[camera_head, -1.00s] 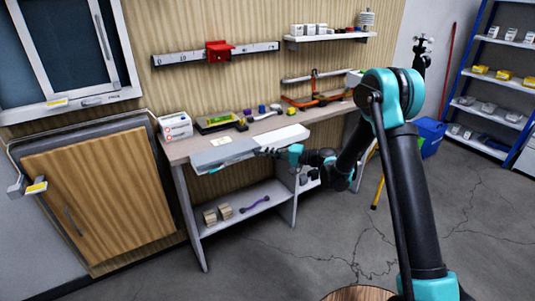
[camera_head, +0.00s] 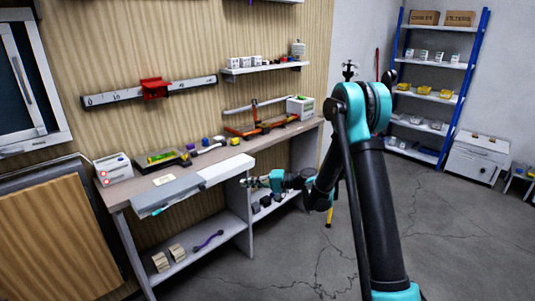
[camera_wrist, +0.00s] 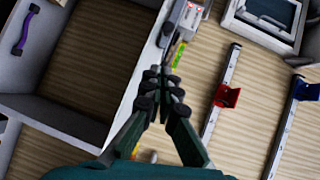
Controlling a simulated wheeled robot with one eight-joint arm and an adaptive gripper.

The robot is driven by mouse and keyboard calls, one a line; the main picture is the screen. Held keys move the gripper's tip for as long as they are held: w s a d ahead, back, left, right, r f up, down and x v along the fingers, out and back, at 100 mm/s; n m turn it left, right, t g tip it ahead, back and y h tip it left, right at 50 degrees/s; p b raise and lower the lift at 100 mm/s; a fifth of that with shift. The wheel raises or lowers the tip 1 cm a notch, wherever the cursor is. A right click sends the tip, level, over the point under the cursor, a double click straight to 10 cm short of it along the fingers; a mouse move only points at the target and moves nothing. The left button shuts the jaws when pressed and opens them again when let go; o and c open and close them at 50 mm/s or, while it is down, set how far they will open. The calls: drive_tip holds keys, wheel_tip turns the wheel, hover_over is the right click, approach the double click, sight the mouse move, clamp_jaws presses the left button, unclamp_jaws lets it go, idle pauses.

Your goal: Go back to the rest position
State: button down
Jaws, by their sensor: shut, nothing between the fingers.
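My gripper (camera_head: 246,183) is in front of the workbench (camera_head: 187,169), close to the right end of the open white drawer (camera_head: 190,187). It is shut and holds nothing. In the wrist view my gripper (camera_wrist: 161,78) shows its fingers together, with the bench's front edge beyond them. My arm bends up from there to a teal elbow at the right of the head view.
A lower shelf (camera_head: 200,262) holds wooden blocks (camera_head: 178,252) and a purple tool (camera_head: 208,241). Small items and an orange-red tool (camera_head: 262,127) lie on the bench top. A blue rack (camera_head: 447,120) stands at the back right. The floor (camera_head: 465,235) at the right is clear.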

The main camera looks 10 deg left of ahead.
drive_tip(key=s+d+f+t+h, duration=0.1)
drive_tip(key=s+d+h, duration=0.4)
drive_tip(key=s+d, duration=0.4)
drive_tip(key=s+d+f+t+h, duration=0.1)
drive_tip(key=s+d+h, duration=0.4)
drive_tip(key=d, duration=1.2)
drive_tip(key=s+d+f+t+h, duration=0.1)
drive_tip(key=s+d+h, duration=0.5)
drive_tip(key=s+d, duration=0.7)
drive_tip(key=shift+s+f+m, duration=0.4)
drive_tip(key=shift+f, duration=0.5)
